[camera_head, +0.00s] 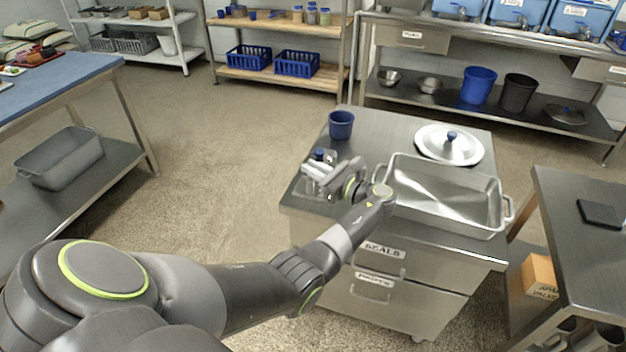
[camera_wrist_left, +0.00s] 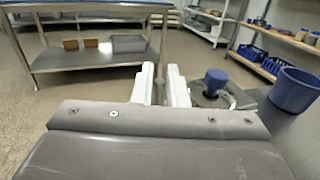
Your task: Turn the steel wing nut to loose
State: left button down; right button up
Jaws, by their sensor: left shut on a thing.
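My left gripper (camera_head: 321,177) reaches in from the right side of the small steel mill on the cart (camera_head: 385,122). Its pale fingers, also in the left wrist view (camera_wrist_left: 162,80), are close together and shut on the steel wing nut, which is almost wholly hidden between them. How far the nut is turned cannot be told. The mill's blue knob (camera_head: 319,153) shows just behind the fingers; in the left wrist view the blue knob (camera_wrist_left: 216,78) stands right of them. My right gripper is not in view.
A blue cup (camera_head: 341,125) stands behind the mill. A steel tray (camera_head: 445,196) and a round lid with a blue knob (camera_head: 449,146) lie right of my wrist. A blue-topped table (camera_head: 62,78) stands at the left, with open floor between.

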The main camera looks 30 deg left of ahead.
pick_arm(q)
jog(key=shift+w+f+n+g+b, duration=0.1)
jog(key=shift+n+g+b, duration=0.75)
jog(key=shift+g+b, duration=0.4)
jog(key=shift+w+n+g+b, duration=0.1)
jog(key=shift+n+g+b, duration=0.8)
jog(key=shift+g, duration=0.55)
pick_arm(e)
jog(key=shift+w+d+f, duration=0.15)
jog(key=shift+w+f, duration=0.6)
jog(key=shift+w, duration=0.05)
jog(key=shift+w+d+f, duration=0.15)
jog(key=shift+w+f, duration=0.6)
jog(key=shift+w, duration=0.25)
pick_arm(q)
jog(key=shift+g+h+b, duration=0.3)
jog(key=shift+b, duration=0.05)
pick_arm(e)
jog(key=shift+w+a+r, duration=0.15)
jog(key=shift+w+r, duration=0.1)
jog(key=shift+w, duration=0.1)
pick_arm(q)
jog(key=c, duration=1.6)
grip_release()
jog(key=shift+o, duration=0.2)
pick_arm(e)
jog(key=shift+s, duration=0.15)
pick_arm(q)
jog(key=shift+d, duration=0.1)
